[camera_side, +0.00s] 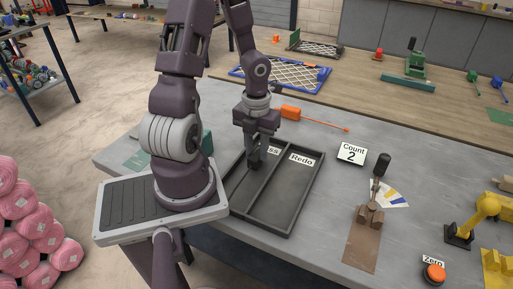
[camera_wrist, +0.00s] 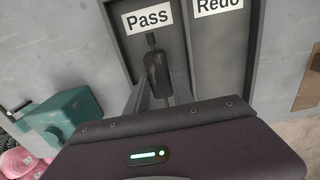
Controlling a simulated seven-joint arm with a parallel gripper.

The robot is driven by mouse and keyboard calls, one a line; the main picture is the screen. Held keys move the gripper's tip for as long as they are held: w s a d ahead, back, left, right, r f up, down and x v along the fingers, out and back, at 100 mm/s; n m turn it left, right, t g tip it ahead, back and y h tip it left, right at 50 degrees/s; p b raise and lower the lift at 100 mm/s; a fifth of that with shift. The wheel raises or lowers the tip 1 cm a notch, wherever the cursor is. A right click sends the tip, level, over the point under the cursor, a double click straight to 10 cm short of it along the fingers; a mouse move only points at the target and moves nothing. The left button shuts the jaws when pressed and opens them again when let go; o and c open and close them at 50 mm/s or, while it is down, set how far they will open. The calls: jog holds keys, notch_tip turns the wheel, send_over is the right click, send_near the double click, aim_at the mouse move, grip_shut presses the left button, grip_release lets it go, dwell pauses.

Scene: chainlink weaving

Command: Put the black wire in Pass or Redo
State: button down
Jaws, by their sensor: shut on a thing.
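The dark tray (camera_side: 283,228) has two compartments. Its Redo label (camera_side: 301,159) is on the right, and the Pass label (camera_side: 273,150) is partly hidden by my arm. In the wrist view the Pass label (camera_wrist: 149,20) and the Redo label (camera_wrist: 219,6) are at the top. My gripper (camera_side: 254,162) points down over the Pass compartment, in its far part near the label. In the wrist view my gripper (camera_wrist: 158,98) is shut on a slim dark piece, the black wire (camera_wrist: 156,66), seen against the dark Pass floor. I cannot tell whether it touches the floor.
A Count 2 sign (camera_side: 351,153) stands right of the tray. Further right are a black-handled tool (camera_side: 382,163) on a brown stand (camera_side: 364,240) and an orange Zero button (camera_side: 433,273). An orange tool (camera_side: 291,112) lies behind the tray. The Redo compartment looks empty.

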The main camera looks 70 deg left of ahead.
aim_at(256, 153)
jog(key=shift+f, duration=0.15)
dwell(0.3)
jog(key=c, duration=1)
grip_release()
notch_tip(256, 153, up, 6)
jog(key=shift+r, duration=0.55)
